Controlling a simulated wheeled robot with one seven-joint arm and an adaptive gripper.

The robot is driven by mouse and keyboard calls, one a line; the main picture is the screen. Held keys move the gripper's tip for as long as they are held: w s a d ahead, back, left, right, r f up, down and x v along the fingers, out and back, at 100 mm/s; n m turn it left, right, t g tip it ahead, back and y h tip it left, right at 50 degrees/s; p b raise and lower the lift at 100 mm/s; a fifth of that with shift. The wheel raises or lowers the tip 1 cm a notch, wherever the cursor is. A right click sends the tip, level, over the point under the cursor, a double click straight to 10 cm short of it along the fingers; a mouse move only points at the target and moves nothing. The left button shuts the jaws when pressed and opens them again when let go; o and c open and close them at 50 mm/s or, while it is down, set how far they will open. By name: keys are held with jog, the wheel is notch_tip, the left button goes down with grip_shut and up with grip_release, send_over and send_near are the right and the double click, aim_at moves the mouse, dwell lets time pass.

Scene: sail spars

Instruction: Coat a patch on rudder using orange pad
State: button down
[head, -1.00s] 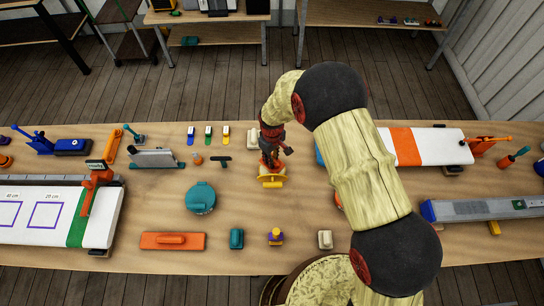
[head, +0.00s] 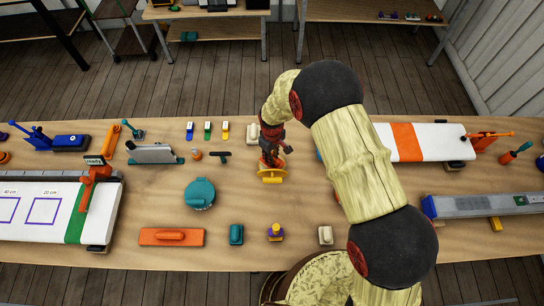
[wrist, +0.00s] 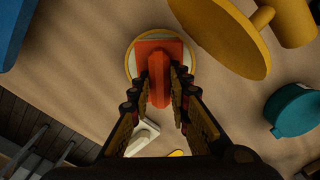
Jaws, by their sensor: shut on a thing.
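My gripper (wrist: 163,85) is shut on the upright handle of an orange pad (wrist: 150,48). The pad sits over a round, pale dish with a yellow rim (wrist: 128,62) in the wrist view; I cannot tell whether it touches the bottom. In the head view my gripper (head: 271,163) points down at mid-table, and a yellow object (head: 271,179) shows just below it, while the pad is mostly hidden. A white board with an orange stripe (head: 438,140) lies at the back right. Another white board with purple squares (head: 70,240) lies at left. I cannot tell which is the rudder.
A large yellow disc-shaped object (wrist: 225,32) stands close beside the dish in the wrist view. A round teal pot (head: 199,194), a long orange block (head: 171,237) and several small blocks lie around. My arm hides part of the table's right side.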

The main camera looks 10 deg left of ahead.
jog(key=shift+f+b, duration=0.55)
jog(key=shift+b, duration=0.05)
dwell(2.0)
jog(key=shift+r, duration=0.15)
jog(key=shift+r+p, duration=1.5)
jog(key=shift+r, duration=1.9)
